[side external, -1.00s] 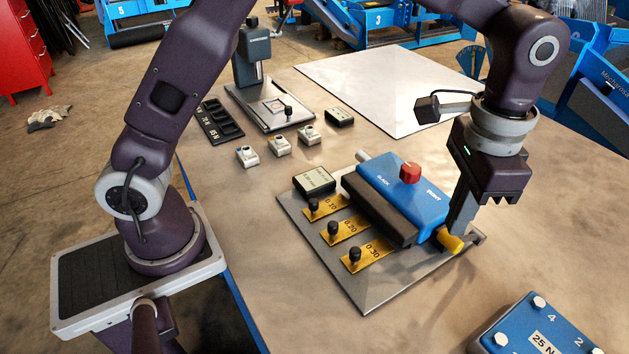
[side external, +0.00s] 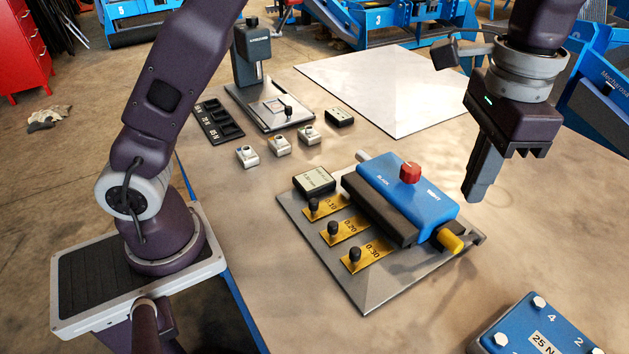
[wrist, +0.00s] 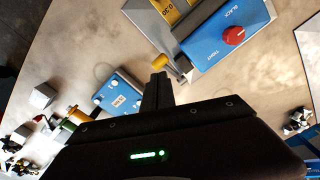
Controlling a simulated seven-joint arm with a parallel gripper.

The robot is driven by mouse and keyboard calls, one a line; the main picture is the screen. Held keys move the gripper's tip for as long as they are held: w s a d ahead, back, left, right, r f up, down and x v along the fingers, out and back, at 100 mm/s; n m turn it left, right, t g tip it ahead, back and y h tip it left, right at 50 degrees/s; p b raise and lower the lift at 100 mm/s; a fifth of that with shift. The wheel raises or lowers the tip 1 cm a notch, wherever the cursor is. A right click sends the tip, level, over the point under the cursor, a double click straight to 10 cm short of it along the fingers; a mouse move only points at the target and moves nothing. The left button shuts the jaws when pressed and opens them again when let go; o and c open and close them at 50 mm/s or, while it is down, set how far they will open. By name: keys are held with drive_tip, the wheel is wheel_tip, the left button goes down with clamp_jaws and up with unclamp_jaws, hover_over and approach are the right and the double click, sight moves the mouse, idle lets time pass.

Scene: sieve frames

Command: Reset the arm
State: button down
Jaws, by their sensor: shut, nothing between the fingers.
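My gripper (side external: 481,192) is shut and empty. It hangs above the table to the right of the blue clamp fixture, apart from it. The blue fixture (side external: 432,207) has a red knob (side external: 410,172) on top and a yellow-tipped rod (side external: 450,241) at its near end. It sits on a grey plate (side external: 375,295) with several yellow tags and black knobs. In the wrist view my closed fingertips (wrist: 159,78) show near the yellow rod end (wrist: 160,62) and the blue fixture (wrist: 215,45), with a gap between.
A blue torque block (side external: 525,330) marked 25 N is at the front right. A white sheet (side external: 380,90) lies at the back. A stand (side external: 252,55), a black tray (side external: 220,125) and several small blocks (side external: 280,146) stand at the back left.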

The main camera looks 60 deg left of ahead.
drive_tip(key=shift+r, duration=0.4)
drive_tip(key=s+a+r+n+t, duration=0.1)
drive_tip(key=s+a+r, duration=0.3)
drive_tip(key=a, duration=0.2)
drive_tip(key=s+a+r+n+t, duration=0.2)
drive_tip(key=s+a+r, duration=0.1)
drive_tip(key=s+a, duration=0.25)
drive_tip(key=s+a+f+n+t, duration=0.1)
drive_tip(key=s+a+f, duration=0.1)
drive_tip(key=s+a, duration=0.2)
drive_tip(key=s+a+f+n+t, duration=0.1)
drive_tip(key=s+a+f+n, duration=0.1)
drive_tip(key=s, duration=0.6)
drive_tip(key=shift+s+a+f+t, duration=0.35)
drive_tip(key=shift+a+f, duration=0.3)
drive_tip(key=shift+a, duration=0.5)
idle(0.6)
